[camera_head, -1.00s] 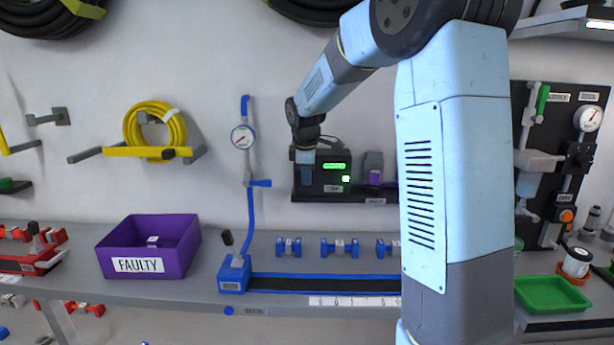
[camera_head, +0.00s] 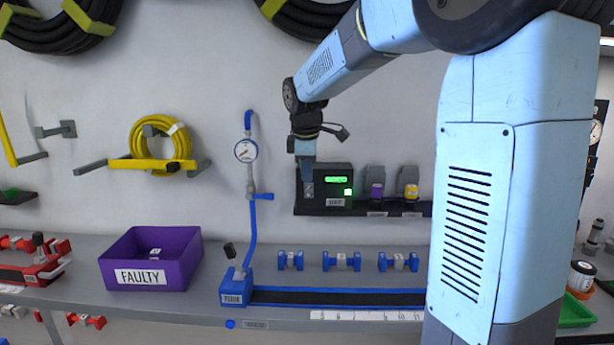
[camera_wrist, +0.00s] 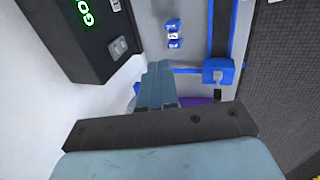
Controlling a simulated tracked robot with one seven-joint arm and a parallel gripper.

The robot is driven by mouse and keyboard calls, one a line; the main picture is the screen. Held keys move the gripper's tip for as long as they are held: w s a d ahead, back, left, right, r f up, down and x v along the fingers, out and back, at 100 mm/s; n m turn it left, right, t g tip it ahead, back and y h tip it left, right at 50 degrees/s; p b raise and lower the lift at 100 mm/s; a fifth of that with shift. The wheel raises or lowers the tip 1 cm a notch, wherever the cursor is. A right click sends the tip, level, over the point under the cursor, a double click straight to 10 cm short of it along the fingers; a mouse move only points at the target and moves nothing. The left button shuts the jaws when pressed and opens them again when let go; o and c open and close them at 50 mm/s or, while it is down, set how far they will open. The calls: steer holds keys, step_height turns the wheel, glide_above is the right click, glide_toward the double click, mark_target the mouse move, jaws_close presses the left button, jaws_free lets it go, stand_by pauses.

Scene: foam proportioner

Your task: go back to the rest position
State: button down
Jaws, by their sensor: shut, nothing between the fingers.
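My gripper (camera_head: 307,178) hangs from the bent arm, fingers pointing down, in front of the left part of the black device with a green display (camera_head: 336,180) on the wall shelf. In the wrist view the fingers (camera_wrist: 157,82) are together with nothing between them. The black device also shows there at upper left (camera_wrist: 100,35), beside the fingers. I cannot tell in the head view whether the fingers touch it. My upper arm fills the right of the head view and hides part of the bench.
Below are a blue test stand (camera_head: 236,288) with gauge (camera_head: 246,151), several blue fittings (camera_head: 341,261), and a purple FAULTY bin (camera_head: 150,262). A yellow hose (camera_head: 158,145) hangs at left. Yellow and purple units (camera_head: 408,185) stand right of the device.

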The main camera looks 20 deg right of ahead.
steer(key=s+d+f+m+t, duration=0.1)
steer(key=s+m, duration=0.6)
steer(key=s, duration=0.8)
steer(key=s+d+f+m+t+y, duration=0.1)
steer(key=s+m, duration=0.6)
steer(key=s, duration=0.8)
steer(key=shift+s+d+f, duration=0.25)
steer(key=shift+d+f, duration=0.1)
steer(key=shift+f, duration=0.15)
